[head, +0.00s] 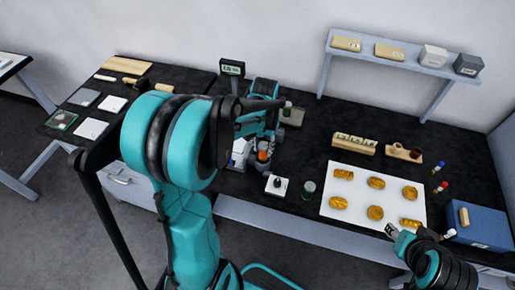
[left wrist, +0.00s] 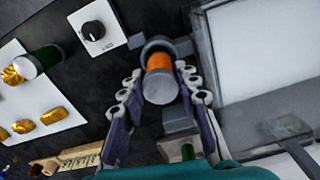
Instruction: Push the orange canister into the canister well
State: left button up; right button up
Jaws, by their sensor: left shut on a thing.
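The orange canister (head: 263,155) is at the device in the middle of the bench. In the left wrist view the canister (left wrist: 159,63) shows an orange band and a grey end towards the camera. My left gripper (left wrist: 160,72) has a finger on each side of it and is shut on it. A dark grey ring (left wrist: 153,45), which looks like the canister well, is at its far end; I cannot tell how deep the canister sits. My right gripper (head: 391,231) is at the lower right, away from the canister; its fingers are too small to read.
A white mat (head: 338,213) with several gold pieces, a blue box (head: 482,227) and a shelf (head: 400,52) are further right. A small display (head: 232,68) stands behind.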

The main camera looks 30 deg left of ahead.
aim_at(263, 153)
pick_arm(q)
jog(key=shift+a+f, duration=0.2)
jog(key=shift+f, duration=0.15)
jog(key=f+b, duration=0.3)
jog(key=shift+s+d+f, duration=0.1)
jog(key=shift+s+d, duration=0.1)
jog(key=shift+d, duration=0.1)
grip_shut()
jog(key=shift+w+f, duration=0.2)
jog(key=shift+w, duration=0.05)
jog(key=shift+a+r, duration=0.1)
jog(key=o, duration=1.2)
grip_release()
jog(key=shift+s+r, duration=0.15)
jog(key=shift+c, duration=0.2)
